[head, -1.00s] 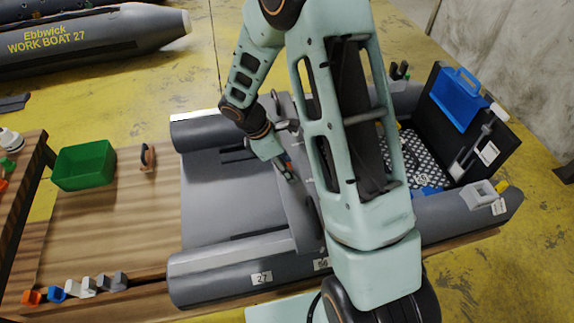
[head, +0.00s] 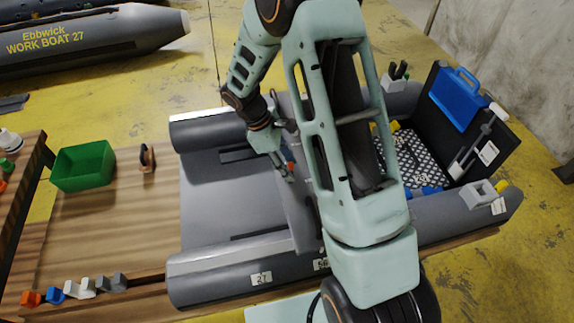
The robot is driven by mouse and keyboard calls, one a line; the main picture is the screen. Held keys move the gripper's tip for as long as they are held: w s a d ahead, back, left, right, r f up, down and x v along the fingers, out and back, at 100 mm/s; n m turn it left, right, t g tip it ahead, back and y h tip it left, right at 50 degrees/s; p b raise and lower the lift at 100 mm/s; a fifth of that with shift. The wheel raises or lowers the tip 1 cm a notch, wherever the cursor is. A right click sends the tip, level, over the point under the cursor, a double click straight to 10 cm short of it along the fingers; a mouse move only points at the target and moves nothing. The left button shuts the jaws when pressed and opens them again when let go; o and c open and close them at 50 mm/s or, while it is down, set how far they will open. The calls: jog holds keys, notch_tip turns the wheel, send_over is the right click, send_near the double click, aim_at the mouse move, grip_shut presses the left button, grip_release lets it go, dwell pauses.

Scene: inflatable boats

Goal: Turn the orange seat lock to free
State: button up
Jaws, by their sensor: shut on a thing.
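My gripper (head: 288,175) is at the grey seat board (head: 300,208) that lies across the boat (head: 225,195). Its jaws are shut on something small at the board. A small orange-red patch (head: 290,166) shows beside the fingers and looks like part of the orange seat lock. The fingers and my arm hide most of the lock, so I cannot read which way it points. My arm also covers the right part of the board.
A blue case (head: 457,97) rests on a black panel at right. The boat floor left of the board is clear.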

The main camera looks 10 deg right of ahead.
jog(key=m, duration=0.2)
jog(key=m+g+y, duration=0.1)
jog(key=shift+d+m, duration=0.3)
jog(key=shift+m, duration=0.1)
jog(key=m, duration=0.1)
jog(key=m+g, duration=0.1)
jog(key=m, duration=0.1)
jog(key=shift+s+d+m+y+b, duration=0.1)
jog(key=shift+d+m+y+b, duration=0.2)
jog(key=shift+y+b, duration=0.1)
jog(key=m, duration=0.1)
jog(key=m+y, duration=0.1)
jog(key=m, duration=0.1)
jog(key=shift+s+d+m+g, duration=0.1)
jog(key=shift+s+m+g, duration=0.05)
jog(key=shift+m+g, duration=0.2)
jog(key=shift+s+d+m+y, duration=0.1)
jog(key=shift+s+m+y, duration=0.1)
jog(key=shift+m+y, duration=0.95)
jog(key=shift+m+h, duration=0.35)
jog(key=shift+m, duration=0.15)
jog(key=o, duration=1.2)
jog(key=shift+c, duration=0.2)
jog(key=shift+r, duration=0.1)
jog(key=v, duration=1.2)
jog(key=shift+w, duration=0.15)
